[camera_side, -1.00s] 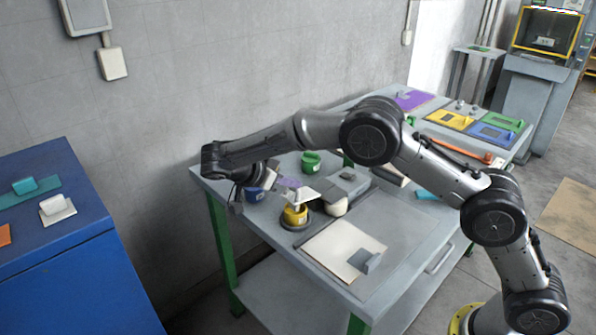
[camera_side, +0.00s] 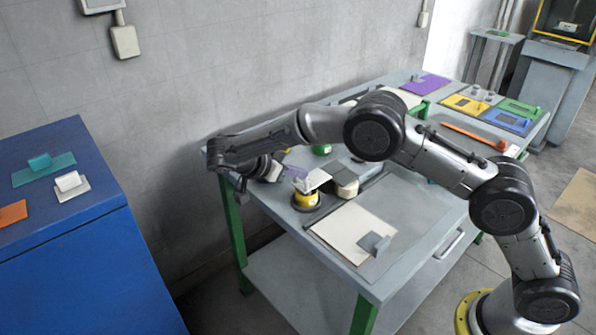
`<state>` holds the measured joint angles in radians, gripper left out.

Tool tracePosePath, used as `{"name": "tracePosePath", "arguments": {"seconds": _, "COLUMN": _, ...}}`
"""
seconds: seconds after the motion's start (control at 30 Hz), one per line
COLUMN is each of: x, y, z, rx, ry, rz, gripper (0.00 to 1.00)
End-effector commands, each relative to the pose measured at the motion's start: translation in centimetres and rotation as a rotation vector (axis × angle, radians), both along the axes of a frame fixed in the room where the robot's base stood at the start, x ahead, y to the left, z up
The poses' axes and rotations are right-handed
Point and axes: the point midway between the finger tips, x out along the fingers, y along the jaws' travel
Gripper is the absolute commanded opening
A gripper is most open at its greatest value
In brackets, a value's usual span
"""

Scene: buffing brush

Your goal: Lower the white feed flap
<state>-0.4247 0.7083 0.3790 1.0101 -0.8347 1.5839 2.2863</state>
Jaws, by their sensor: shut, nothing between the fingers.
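A small white plate, which looks like the white feed flap (camera_side: 318,179), shows slanted at the yellow pot (camera_side: 306,200) on the grey table. My gripper (camera_side: 274,171) is at the table's left end, left of the purple and white plates. It looks shut and empty. Its fingertips are small and partly hidden, so I cannot tell whether they touch anything.
A cream round block (camera_side: 346,186) stands right of the white plate. A green pot (camera_side: 321,150) stands behind. A large cream panel (camera_side: 352,230) with a grey block (camera_side: 375,243) lies in front. A blue cabinet (camera_side: 75,240) stands left.

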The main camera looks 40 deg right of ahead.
Motion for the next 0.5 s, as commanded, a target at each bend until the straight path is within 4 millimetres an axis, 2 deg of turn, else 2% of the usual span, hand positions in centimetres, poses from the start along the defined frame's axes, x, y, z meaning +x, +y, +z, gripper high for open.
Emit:
{"name": "tracePosePath", "arguments": {"seconds": 0.03, "x": -0.3, "y": 1.0, "z": -2.3, "rx": 0.03, "ry": 0.028, "rz": 0.019, "gripper": 0.0}}
{"name": "tracePosePath", "arguments": {"seconds": 0.2, "x": -0.4, "y": 1.0, "z": -2.3, "rx": 0.03, "ry": 0.029, "rz": 0.019, "gripper": 0.0}}
{"name": "tracePosePath", "arguments": {"seconds": 0.37, "x": -0.4, "y": 0.8, "z": -1.7, "rx": 0.027, "ry": 0.026, "rz": 0.018, "gripper": 0.0}}
{"name": "tracePosePath", "arguments": {"seconds": 0.5, "x": -0.3, "y": 0.3, "z": 0.3, "rx": 0.019, "ry": 0.019, "rz": 0.013, "gripper": 0.0}}
